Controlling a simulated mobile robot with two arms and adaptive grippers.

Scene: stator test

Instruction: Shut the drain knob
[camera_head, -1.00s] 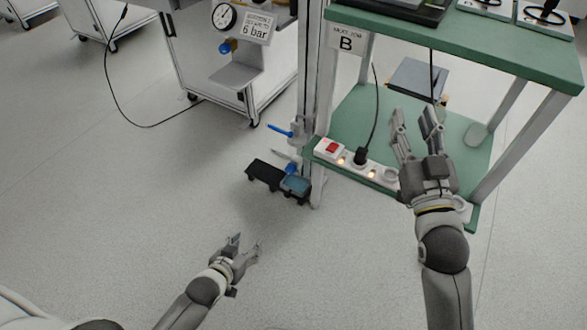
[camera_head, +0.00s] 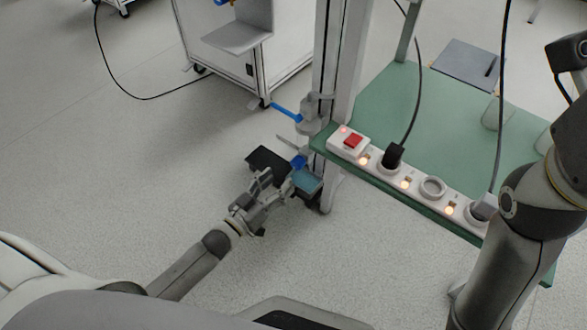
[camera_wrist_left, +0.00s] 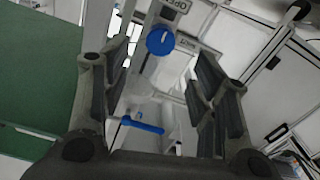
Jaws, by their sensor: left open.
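A round blue knob (camera_wrist_left: 160,41) with a pale pointer mark sits below an OPEN label in the left wrist view, framed between my open fingers and beyond them. In the head view a small blue part (camera_head: 298,162) shows low at the post, just past my left gripper (camera_head: 276,186); I cannot tell if it is the same knob. A blue lever (camera_head: 286,112) sticks out from the post, also seen in the left wrist view (camera_wrist_left: 142,126). My right gripper's fingers are out of view.
A green shelf (camera_head: 450,118) carries a power strip (camera_head: 433,188) with cables. A white cabinet (camera_head: 235,72) stands behind.

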